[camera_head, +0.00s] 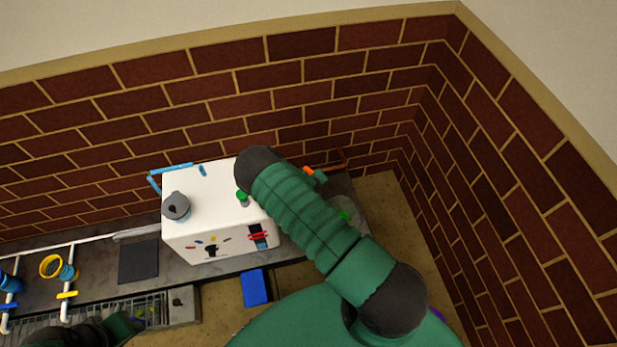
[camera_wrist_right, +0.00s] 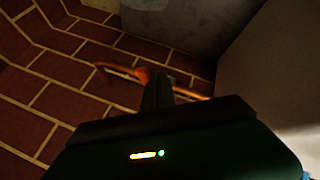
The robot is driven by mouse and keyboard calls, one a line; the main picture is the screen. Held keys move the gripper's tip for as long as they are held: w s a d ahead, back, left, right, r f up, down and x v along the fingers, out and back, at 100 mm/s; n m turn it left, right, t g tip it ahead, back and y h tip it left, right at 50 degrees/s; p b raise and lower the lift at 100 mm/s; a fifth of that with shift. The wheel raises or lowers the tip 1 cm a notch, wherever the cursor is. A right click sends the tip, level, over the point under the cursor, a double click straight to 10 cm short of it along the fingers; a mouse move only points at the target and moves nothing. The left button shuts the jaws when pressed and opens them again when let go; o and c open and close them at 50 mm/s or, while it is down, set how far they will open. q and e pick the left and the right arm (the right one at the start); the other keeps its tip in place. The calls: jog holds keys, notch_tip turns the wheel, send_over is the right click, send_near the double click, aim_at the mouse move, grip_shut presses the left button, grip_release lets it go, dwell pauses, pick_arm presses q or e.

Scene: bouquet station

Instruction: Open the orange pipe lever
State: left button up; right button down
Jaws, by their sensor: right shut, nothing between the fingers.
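The orange lever (camera_head: 309,171) shows as a small piece just right of my right forearm in the head view, near a copper-brown pipe (camera_head: 341,162) by the brick wall. In the right wrist view an orange-brown bar (camera_wrist_right: 122,70) and a brighter orange strip (camera_wrist_right: 190,94) show behind the fingers; which is the lever is hard to tell. My right gripper (camera_wrist_right: 158,86) is shut and empty, its dark fingers overlapping the orange parts; contact cannot be told. Only part of my left arm shows at the bottom left.
A white box (camera_head: 215,190) with a grey canister (camera_head: 176,207) on top stands left of my right arm. A blue block (camera_head: 254,287) sits in front. Blue-and-white pipes with yellow parts (camera_head: 66,294) are at left. Brick walls (camera_head: 310,90) close the back and right.

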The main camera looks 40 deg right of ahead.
aim_at(325, 169)
jog(key=d+n+y+p, duration=0.1)
jog(key=n, duration=0.1)
jog(key=d+n+t+y, duration=0.1)
jog(key=d+n+t+y+p, duration=0.1)
jog(key=n, duration=0.1)
jog(key=shift+s+d+r+n+p, duration=0.1)
jog(key=shift+s+d+n+p, duration=0.2)
jog(key=shift+s, duration=0.1)
jog(key=shift+w+d+n+y+b, duration=0.15)
jog(key=shift+w+d+n+y, duration=0.15)
jog(key=shift+d+n+y, duration=0.35)
jog(key=shift+w+d+n+y+b, duration=0.15)
jog(key=shift+w+d+n+y, duration=0.15)
jog(key=shift+d+n, duration=0.65)
jog(key=shift+w+d+r, duration=0.15)
jog(key=shift+d, duration=0.1)
